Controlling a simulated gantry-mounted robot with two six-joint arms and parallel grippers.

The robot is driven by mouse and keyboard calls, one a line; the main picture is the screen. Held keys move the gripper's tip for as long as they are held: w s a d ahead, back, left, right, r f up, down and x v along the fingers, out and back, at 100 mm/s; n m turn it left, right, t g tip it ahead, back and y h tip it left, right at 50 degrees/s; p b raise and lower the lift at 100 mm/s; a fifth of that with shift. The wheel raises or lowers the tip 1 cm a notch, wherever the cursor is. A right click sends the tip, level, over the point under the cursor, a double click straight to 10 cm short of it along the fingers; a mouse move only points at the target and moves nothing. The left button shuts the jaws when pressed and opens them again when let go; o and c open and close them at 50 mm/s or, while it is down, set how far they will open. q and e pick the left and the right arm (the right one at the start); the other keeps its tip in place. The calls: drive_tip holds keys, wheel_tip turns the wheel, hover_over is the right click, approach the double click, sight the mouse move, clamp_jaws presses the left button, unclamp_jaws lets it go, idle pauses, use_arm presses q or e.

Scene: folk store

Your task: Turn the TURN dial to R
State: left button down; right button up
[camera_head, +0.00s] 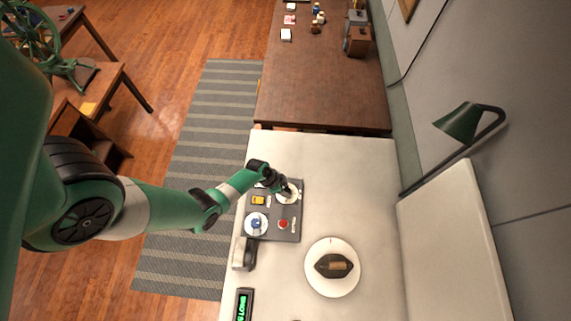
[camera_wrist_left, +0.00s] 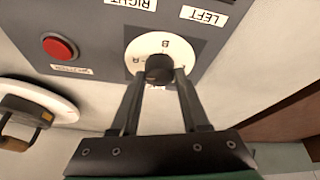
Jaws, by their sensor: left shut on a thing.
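A dark grey control panel (camera_head: 270,228) lies on the white table. At its far right corner is a white dial (camera_head: 290,198) with a black knob. My left gripper (camera_head: 285,189) is over this dial. In the left wrist view the gripper (camera_wrist_left: 160,76) is shut on the black knob (camera_wrist_left: 159,66), one finger on each side. The white dial (camera_wrist_left: 178,50) carries small letters around its rim; I cannot read for sure which one the knob points to. The fingers partly hide the near side of the dial and a small label there. My right gripper is not in view.
The panel also has a red button (camera_head: 283,224), a blue knob (camera_head: 256,223) on a white disc and a yellow switch (camera_head: 258,200). A white round plate (camera_head: 332,284) with a dark object stands nearby. A green lamp (camera_head: 462,122) stands at the right. The table's far part is clear.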

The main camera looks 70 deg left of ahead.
use_arm(q)
drive_tip(key=shift+m, duration=0.5)
drive_tip(key=shift+c, duration=2)
unclamp_jaws()
